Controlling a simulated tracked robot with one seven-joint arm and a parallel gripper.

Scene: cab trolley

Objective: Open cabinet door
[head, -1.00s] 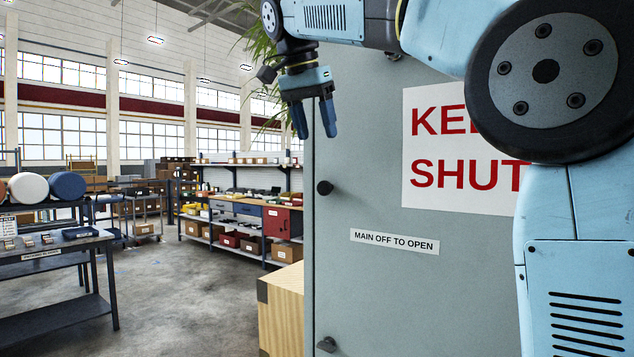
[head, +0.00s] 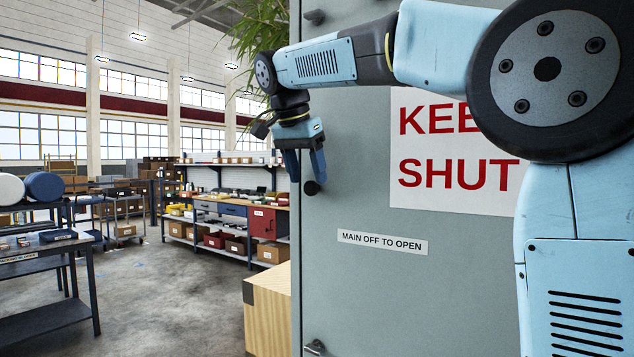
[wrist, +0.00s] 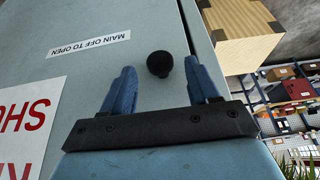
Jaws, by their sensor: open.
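The grey cabinet door (head: 355,290) fills the middle of the head view, with its free-looking edge at the left. It appears shut. Its round black knob (head: 312,188) is near that left edge, just below my gripper (head: 305,166). In the wrist view the black knob (wrist: 160,64) shows between and beyond the blue fingertips of my gripper (wrist: 160,82), nearer the right finger. My gripper is open and points down in the head view. I see no clear contact with the knob. A label "MAIN OFF TO OPEN" (head: 382,242) is on the door below the knob.
A wooden crate (head: 268,308) stands just left of the cabinet. A workbench with drawers and boxes (head: 225,208) and a dark table (head: 45,246) are farther left. Open floor (head: 175,290) lies between. A plant (head: 262,40) hangs behind the cabinet top.

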